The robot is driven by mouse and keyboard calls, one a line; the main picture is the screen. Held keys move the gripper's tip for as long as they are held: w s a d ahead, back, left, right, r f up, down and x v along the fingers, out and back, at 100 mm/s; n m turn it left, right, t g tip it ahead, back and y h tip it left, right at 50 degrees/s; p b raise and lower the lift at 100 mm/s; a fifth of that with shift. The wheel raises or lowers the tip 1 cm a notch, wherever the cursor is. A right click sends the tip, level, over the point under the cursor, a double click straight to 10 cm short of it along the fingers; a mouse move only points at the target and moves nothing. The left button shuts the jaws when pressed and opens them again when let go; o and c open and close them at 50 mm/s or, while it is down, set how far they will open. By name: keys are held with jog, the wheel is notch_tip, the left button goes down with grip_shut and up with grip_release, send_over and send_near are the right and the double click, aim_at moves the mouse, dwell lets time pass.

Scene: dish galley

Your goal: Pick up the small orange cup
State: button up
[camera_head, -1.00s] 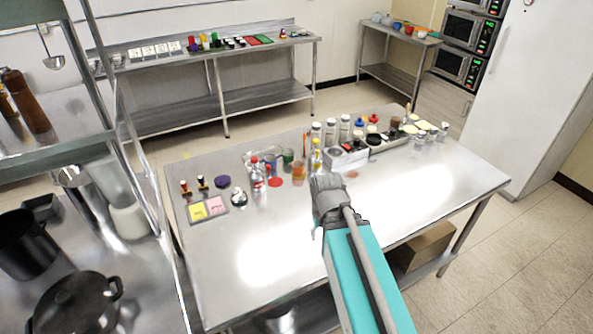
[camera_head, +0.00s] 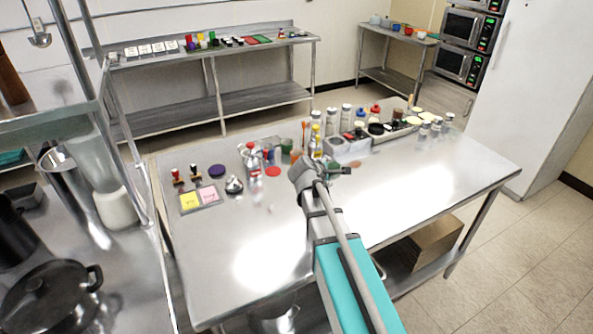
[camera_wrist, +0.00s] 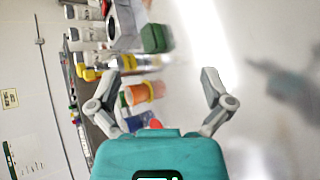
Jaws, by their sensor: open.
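The small orange cup (camera_wrist: 146,92) lies between my open fingers in the wrist view, nearer the left finger. It looks sideways there because the view is turned. In the head view a bit of the orange cup (camera_head: 296,156) shows just behind my wrist; the rest is hidden. My gripper (camera_wrist: 160,76) is open and empty above the steel table (camera_head: 400,215). I cannot tell its exact height or distance from the cup.
A yellow-capped bottle (camera_head: 315,142) stands close to the cup. A red disc (camera_head: 273,171) lies nearby, with a green cup (camera_head: 286,146) behind. The table's front right is clear.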

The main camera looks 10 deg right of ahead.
aim_at(296, 157)
jog(key=w+a+n+t+y+b, duration=0.1)
jog(key=w+a+n+t+b, duration=0.3)
jog(key=w+n, duration=0.4)
jog(key=w+a+n+t+y+b, duration=0.1)
jog(key=w+a+n+t+b, duration=0.3)
jog(key=w+n, duration=0.3)
jog(key=shift+w+a+n+t, duration=0.4)
jog(key=shift+a+n, duration=0.3)
jog(key=shift+n, duration=1.5)
jog(key=shift+b, duration=0.35)
notch_tip(296, 157, down, 8)
jog(key=b, duration=0.8)
jog(key=shift+d, duration=0.1)
jog(key=shift+x, duration=3.7)
jog(key=shift+r, duration=0.1)
